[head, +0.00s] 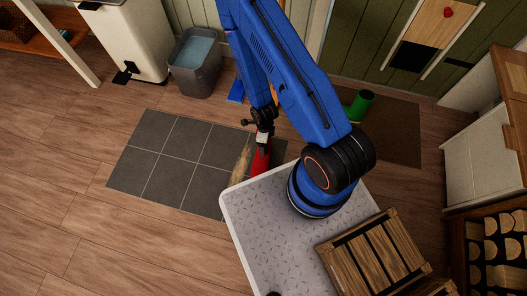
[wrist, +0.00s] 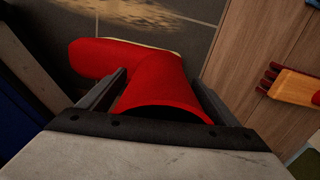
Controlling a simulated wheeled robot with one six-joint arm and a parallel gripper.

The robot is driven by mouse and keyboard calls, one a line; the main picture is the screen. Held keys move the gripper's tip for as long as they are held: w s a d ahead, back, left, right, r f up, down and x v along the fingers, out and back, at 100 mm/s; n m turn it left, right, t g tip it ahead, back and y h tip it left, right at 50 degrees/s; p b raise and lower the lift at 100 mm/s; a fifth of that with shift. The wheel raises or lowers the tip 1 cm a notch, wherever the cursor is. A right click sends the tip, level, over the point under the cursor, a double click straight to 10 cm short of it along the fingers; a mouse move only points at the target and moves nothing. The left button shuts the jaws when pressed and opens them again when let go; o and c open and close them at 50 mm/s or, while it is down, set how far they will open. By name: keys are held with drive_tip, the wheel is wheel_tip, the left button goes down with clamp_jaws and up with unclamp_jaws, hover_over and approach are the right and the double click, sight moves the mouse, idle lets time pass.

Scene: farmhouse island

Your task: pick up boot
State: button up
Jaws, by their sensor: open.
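A red boot (head: 260,162) stands by the edge of the dark tiled mat in the head view, partly hidden by my gripper (head: 262,138). In the wrist view the boot (wrist: 155,75) fills the middle, with its open shaft close to the camera and its foot pointing up and left. My gripper (wrist: 160,78) is open, with one finger on each side of the boot's shaft. I cannot tell whether the fingers touch it. A green boot (head: 360,105) stands further back on a brown mat in the head view.
A straw-coloured broom head (head: 241,163) is just left of the red boot. A grey bin (head: 196,65) and a blue object (head: 236,92) stand behind. The floor at left is clear.

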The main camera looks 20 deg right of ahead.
drive_tip(key=c, duration=1.8)
drive_tip(key=shift+r, duration=0.1)
